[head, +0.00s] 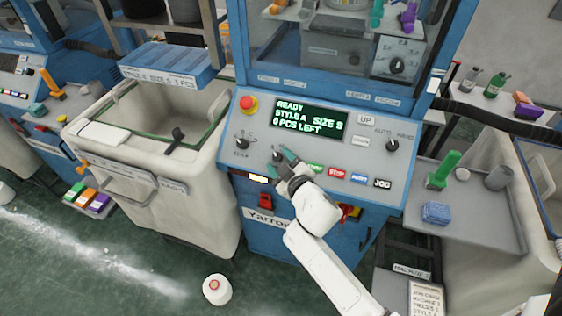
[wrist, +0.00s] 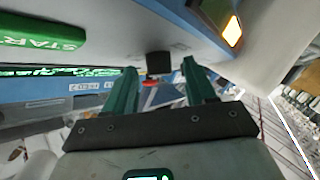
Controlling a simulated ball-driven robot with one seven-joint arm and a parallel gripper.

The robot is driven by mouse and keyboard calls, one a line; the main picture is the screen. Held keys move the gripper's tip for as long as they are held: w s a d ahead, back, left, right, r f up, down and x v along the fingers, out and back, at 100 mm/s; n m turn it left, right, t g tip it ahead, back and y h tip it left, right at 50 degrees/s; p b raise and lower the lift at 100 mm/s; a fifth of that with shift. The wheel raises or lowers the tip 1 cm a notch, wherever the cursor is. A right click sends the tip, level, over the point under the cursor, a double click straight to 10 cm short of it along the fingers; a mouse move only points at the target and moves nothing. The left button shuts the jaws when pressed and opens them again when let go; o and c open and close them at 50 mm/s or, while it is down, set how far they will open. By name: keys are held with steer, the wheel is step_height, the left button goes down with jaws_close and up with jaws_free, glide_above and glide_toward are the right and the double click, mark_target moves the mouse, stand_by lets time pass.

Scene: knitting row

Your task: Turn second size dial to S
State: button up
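In the head view my gripper (head: 284,155), with teal fingers, is at the lower left of the machine's sloped panel, in front of the size dial. In the wrist view my gripper (wrist: 160,72) is open. A black dial knob (wrist: 158,62) shows between the two fingertips, with a gap on each side. I cannot tell which letter this dial points to; its marks are hidden by my gripper in the head view. The panel display (head: 311,119) reads READY, STYLE A, 0 PCS LEFT, and what looks like SIZE S.
A black A-B-C dial (head: 241,143) and a red stop button (head: 248,105) are left of my gripper. The green START button (wrist: 40,32) and a lit yellow lamp (wrist: 232,30) are close by. An AUTO/HAND dial (head: 392,145) is further right. A white bin (head: 150,190) stands left.

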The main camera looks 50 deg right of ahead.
steer(key=b+v, duration=0.2)
steer(key=v, duration=0.8)
steer(key=shift+s+a, duration=0.25)
steer(key=shift+s, duration=0.1)
stand_by(0.3)
steer(key=s+a+f+m+g+y, duration=0.1)
steer(key=s+a+f+g+y, duration=0.2)
steer(key=s+a+f+g, duration=0.2)
steer(key=s+a+f+m+g+y, duration=0.1)
steer(key=s+a+f+g+y, duration=0.2)
steer(key=s, duration=0.7)
step_height(320, 180, down, 4)
steer(key=a+g, duration=0.2)
steer(key=g, duration=0.2)
steer(key=shift+g+y, duration=0.4)
